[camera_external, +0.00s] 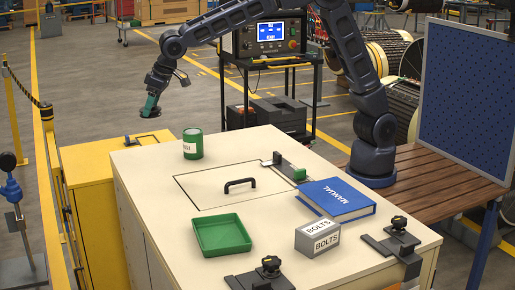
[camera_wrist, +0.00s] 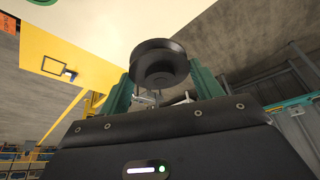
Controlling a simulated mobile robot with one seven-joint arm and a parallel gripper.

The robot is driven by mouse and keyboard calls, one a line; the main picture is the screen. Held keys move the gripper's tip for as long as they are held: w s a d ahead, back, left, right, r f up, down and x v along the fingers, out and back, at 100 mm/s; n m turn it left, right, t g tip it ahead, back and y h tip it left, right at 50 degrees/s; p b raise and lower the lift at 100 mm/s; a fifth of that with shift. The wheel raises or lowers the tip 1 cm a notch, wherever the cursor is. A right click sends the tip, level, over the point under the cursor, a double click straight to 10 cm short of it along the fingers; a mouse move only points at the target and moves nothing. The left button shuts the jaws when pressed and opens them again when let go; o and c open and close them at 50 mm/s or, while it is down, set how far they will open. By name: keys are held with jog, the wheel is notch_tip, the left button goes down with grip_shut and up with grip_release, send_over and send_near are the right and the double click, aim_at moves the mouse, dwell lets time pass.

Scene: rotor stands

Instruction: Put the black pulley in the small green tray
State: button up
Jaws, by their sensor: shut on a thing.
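My gripper (camera_external: 151,104) has green fingers and is at the upper left in the external view, beyond the white bench's far left corner. It is shut on the black pulley (camera_external: 149,113), which hangs at the fingertips. In the wrist view the black pulley (camera_wrist: 158,58) is a stepped round disc between the two green fingers of my gripper (camera_wrist: 162,82). The small green tray (camera_external: 221,236) lies on the near left part of the bench top. It is empty and far from my gripper.
The white bench (camera_external: 150,185) carries a green can (camera_external: 193,143), a hatch with a black handle (camera_external: 240,184), a blue manual (camera_external: 337,199), a grey bolts box (camera_external: 317,238) and black clamps (camera_external: 271,266). A yellow cabinet (camera_external: 90,165) stands at the left.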

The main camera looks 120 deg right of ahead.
jog(key=w+a+n+y, duration=0.1)
jog(key=a+n, duration=0.2)
jog(key=a, duration=2.1)
jog(key=n+y, duration=0.1)
jog(key=n, duration=0.2)
send_over(217, 239)
jog(key=s, duration=0.2)
jog(key=shift+t, duration=0.4)
jog(key=f, duration=1.9)
jog(key=shift+w+f, duration=0.15)
jog(key=shift+w, duration=0.05)
jog(key=shift+f, duration=0.1)
jog(key=o, duration=1.2)
